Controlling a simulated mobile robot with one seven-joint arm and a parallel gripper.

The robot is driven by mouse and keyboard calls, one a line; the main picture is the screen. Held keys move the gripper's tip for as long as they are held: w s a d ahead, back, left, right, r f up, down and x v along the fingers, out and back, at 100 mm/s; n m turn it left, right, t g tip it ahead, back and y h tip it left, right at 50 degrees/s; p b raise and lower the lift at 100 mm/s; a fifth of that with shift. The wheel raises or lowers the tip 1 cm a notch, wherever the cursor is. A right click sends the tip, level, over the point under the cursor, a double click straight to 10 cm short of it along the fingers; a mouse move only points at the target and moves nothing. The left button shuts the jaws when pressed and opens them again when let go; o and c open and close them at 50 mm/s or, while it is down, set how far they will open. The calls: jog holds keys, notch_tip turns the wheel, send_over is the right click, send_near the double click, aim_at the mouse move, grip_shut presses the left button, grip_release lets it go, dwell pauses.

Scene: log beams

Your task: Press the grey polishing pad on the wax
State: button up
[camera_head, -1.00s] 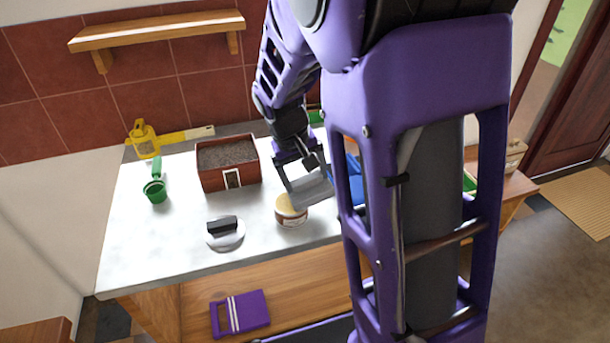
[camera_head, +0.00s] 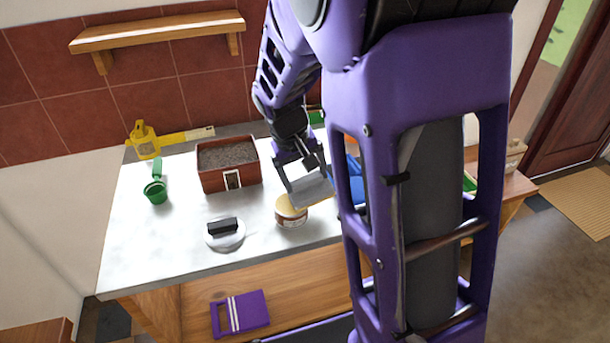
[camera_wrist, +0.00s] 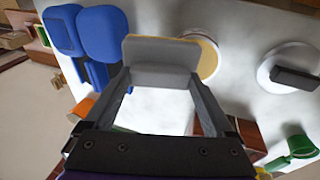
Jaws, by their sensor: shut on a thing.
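My gripper (camera_head: 305,183) is shut on the grey polishing pad (camera_head: 311,189), a flat block with a yellow-tan layer along its lower edge. In the wrist view the grey pad (camera_wrist: 160,62) lies across the fingertips, with tan showing at its sides. The wax tin (camera_head: 290,213), round and cream with a brown label, stands on the white worktop (camera_head: 185,265). The pad's lower edge overlaps the right of the tin's top in the head view. I cannot tell whether they touch.
A white disc with a black handle (camera_head: 222,226) lies left of the tin. A brick-red planter (camera_head: 226,176) stands behind, with a green scoop (camera_head: 156,190) to its left. Blue objects (camera_wrist: 100,35) lie on the other side of the pad. The front left worktop is clear.

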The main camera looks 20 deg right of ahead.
aim_at(305, 180)
jog(key=shift+r+p, duration=2.35)
jog(key=shift+r, duration=1)
jog(key=shift+f, duration=0.1)
